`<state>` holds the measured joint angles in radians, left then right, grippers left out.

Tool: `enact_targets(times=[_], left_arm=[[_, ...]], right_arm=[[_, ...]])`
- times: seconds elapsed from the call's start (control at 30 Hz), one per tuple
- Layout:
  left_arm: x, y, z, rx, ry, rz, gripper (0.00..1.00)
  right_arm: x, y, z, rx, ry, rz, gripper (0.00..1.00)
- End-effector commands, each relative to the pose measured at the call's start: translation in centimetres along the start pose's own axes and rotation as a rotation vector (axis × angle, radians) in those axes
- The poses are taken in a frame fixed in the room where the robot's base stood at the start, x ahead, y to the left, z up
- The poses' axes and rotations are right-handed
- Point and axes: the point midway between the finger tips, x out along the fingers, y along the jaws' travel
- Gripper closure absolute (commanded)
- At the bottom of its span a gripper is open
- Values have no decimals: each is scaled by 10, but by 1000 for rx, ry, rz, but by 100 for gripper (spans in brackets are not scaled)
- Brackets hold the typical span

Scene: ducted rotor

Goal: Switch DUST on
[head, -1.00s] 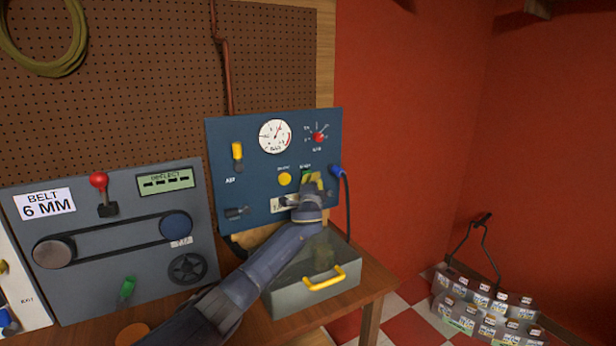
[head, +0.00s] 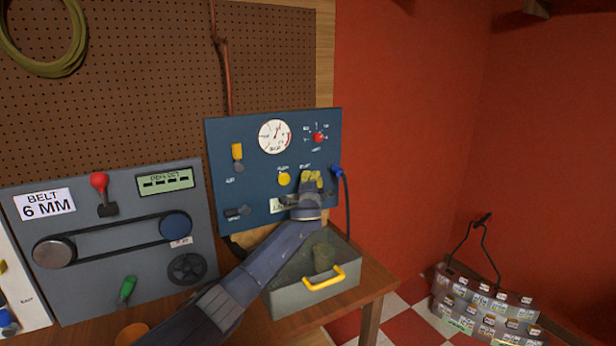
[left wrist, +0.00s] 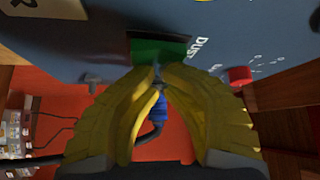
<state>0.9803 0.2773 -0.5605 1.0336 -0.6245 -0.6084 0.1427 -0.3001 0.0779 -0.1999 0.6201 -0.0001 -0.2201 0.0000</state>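The DUST switch is a green rocker (left wrist: 160,50) on the blue panel (head: 225,145), with the word DUST beside it in the left wrist view. My left gripper (left wrist: 158,70) has its yellow fingers together, tips right at the rocker's edge. I cannot tell whether they touch it. In the head view my left gripper (head: 312,180) is in front of the panel's right half and hides the green rocker. Nothing shows between the fingers. The rocker's on or off position is not clear. My right gripper is in neither view.
A round gauge (head: 275,136), a red knob (head: 318,137), a yellow button (head: 284,179) and a yellow-handled lever (head: 237,152) share the panel. A blue plug (head: 337,172) with a cable is at its right edge. A grey bin (head: 285,300) with a yellow handle stands below.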

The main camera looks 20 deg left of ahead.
Motion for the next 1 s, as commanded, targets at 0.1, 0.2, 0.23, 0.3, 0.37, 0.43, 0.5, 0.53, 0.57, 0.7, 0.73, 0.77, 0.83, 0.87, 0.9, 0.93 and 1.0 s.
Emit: enact_targets(times=[0.1, 0.2, 0.23, 0.3, 0.37, 0.43, 0.5, 0.53, 0.57, 0.7, 0.73, 0.77, 0.83, 0.87, 0.9, 0.93, 1.0], left_arm=[[3, -8, 8, 4, -13, -9, 100], [3, -8, 9, 4, -14, -9, 100], [3, -8, 9, 4, -14, -9, 100], [3, -8, 10, 5, -15, -9, 100], [3, -8, 10, 5, -15, -9, 100], [3, -8, 10, 5, -15, -9, 100], [2, -7, 10, 5, -16, -9, 100], [2, -6, 9, 5, -16, -9, 100], [1, -5, 9, 5, -16, -8, 100], [-4, -1, 8, 5, -16, -7, 100], [-5, 0, 7, 5, -16, -6, 100], [-7, 1, 7, 6, -16, -6, 100], [-10, 3, 6, 6, -16, -5, 100], [-11, 4, 5, 5, -15, -5, 100], [-13, 6, 4, 5, -13, -4, 100], [-14, 6, 3, 4, -12, -4, 100], [-17, 8, 1, 3, -10, -3, 100]], right_arm=[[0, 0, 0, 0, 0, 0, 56], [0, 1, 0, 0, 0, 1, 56], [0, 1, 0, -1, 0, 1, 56], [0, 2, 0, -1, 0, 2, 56], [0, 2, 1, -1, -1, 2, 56], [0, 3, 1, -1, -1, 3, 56], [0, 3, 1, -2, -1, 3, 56], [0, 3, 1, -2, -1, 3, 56], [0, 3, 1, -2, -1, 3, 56], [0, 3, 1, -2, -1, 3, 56], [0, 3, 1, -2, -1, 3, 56], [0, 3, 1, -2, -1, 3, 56], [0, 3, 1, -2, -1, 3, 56], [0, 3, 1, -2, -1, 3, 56], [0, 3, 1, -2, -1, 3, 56], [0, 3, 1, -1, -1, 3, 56], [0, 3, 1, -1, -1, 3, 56]])
